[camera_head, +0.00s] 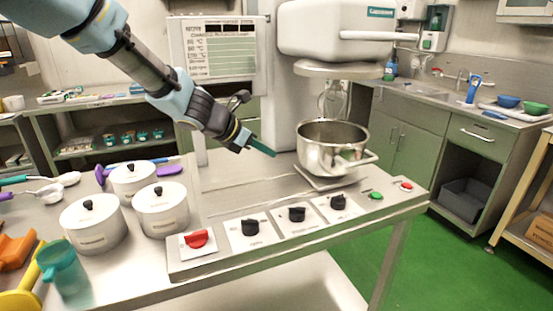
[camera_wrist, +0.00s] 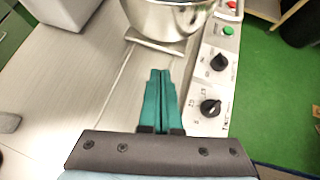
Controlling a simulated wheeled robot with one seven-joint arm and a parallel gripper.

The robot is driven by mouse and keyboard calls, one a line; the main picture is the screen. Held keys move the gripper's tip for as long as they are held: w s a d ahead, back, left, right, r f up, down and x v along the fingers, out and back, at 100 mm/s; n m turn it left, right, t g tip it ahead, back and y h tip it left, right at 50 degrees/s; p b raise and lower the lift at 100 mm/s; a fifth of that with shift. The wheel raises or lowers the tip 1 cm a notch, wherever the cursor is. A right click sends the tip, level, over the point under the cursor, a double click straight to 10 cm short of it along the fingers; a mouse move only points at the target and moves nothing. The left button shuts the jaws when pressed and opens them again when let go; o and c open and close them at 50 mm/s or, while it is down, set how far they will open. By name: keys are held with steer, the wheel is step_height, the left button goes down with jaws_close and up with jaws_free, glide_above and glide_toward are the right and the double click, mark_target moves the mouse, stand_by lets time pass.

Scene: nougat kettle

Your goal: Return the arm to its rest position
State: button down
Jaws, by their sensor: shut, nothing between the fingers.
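My arm reaches in from the upper left in the head view. My gripper (camera_head: 270,153) is raised over the steel bench, left of the mixing bowl (camera_head: 330,147). Its teal fingers are together with nothing between them, as the wrist view (camera_wrist: 164,75) also shows. The fingers point toward the steel bowl (camera_wrist: 168,20), apart from it in the wrist view. The bowl sits upright on a plate below the white mixer head (camera_head: 335,30).
A control panel with black knobs (camera_head: 297,214), a red knob (camera_head: 196,239) and a green button (camera_head: 375,195) runs along the bench front. White lidded pots (camera_head: 92,228), a teal cup (camera_head: 64,268) and utensils stand at the left. Bare steel lies between pots and bowl.

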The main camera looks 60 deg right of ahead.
steer(key=shift+w+a+r, duration=0.1)
steer(key=shift+a+r, duration=0.1)
steer(key=shift+a, duration=0.05)
steer(key=w+a+f+m+t+y, duration=0.1)
steer(key=w+a+m+y, duration=0.15)
steer(key=w+a, duration=0.65)
steer(key=w+a+f+m+t+y, duration=0.1)
steer(key=w+a+m+t, duration=0.2)
steer(key=a, duration=0.9)
steer(key=w+a+f+m+y, duration=0.1)
steer(key=w+a+m, duration=0.2)
steer(key=w+a, duration=0.65)
steer(key=s+a+m+y, duration=0.2)
steer(key=s+a+m, duration=0.1)
steer(key=a, duration=1.3)
steer(key=s+a+m+t+y, duration=0.1)
steer(key=s+a+m+y, duration=0.2)
steer(key=a, duration=1.3)
steer(key=shift+f, duration=0.45)
steer(key=shift+w+m, duration=0.15)
steer(key=shift+m, duration=0.1)
